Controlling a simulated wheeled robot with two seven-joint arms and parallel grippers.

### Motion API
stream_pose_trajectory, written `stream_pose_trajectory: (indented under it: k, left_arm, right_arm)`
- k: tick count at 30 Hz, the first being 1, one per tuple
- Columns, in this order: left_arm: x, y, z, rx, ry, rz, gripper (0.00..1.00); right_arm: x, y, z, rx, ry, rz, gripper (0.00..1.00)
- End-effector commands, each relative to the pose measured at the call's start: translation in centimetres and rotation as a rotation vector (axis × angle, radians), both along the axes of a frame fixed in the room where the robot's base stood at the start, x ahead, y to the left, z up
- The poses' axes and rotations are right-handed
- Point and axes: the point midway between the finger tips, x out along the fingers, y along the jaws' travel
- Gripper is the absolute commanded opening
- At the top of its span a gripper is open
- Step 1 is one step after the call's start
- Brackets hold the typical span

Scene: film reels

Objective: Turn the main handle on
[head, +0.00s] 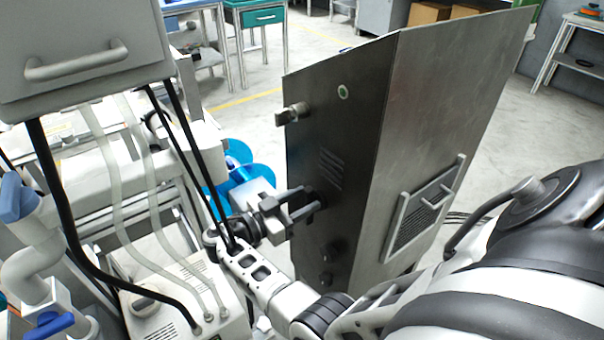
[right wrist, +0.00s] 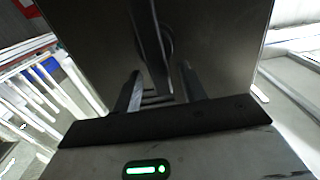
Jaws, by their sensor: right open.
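The main handle (right wrist: 152,45) shows in the right wrist view as a dark bar over a round base on a dark metal panel. Its lower end lies in the gap between the fingers of my right gripper (right wrist: 160,75); I cannot tell whether they touch it. In the head view my right gripper (head: 311,201) is open close to the dark face of a metal cabinet (head: 430,95), with its fingers toward that face. The handle is hard to make out there against the dark panel. My left gripper is not in view.
The cabinet face also has a silver switch (head: 291,113), a green light (head: 343,92) and low dark knobs (head: 326,279). Open floor (head: 235,120) lies behind.

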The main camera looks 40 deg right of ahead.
Motion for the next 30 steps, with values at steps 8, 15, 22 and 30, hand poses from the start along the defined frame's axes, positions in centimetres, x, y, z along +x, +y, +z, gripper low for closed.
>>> stream_pose_trajectory:
  k: [8, 15, 22, 30]
  left_arm:
    - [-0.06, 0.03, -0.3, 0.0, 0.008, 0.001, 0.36]
    - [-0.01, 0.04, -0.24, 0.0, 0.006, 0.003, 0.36]
    - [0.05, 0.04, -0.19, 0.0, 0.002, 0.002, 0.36]
    - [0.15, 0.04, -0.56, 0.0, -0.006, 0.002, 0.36]
  right_arm:
    - [-0.06, -0.46, -0.04, 0.001, 0.0, 0.0, 0.42]
    - [-0.06, -0.43, -0.03, 0.001, 0.0, 0.0, 0.0]
    - [-0.03, -0.4, -0.06, 0.002, 0.007, 0.0, 0.0]
    - [0.25, -0.4, -0.21, 0.012, 0.099, 0.001, 0.0]
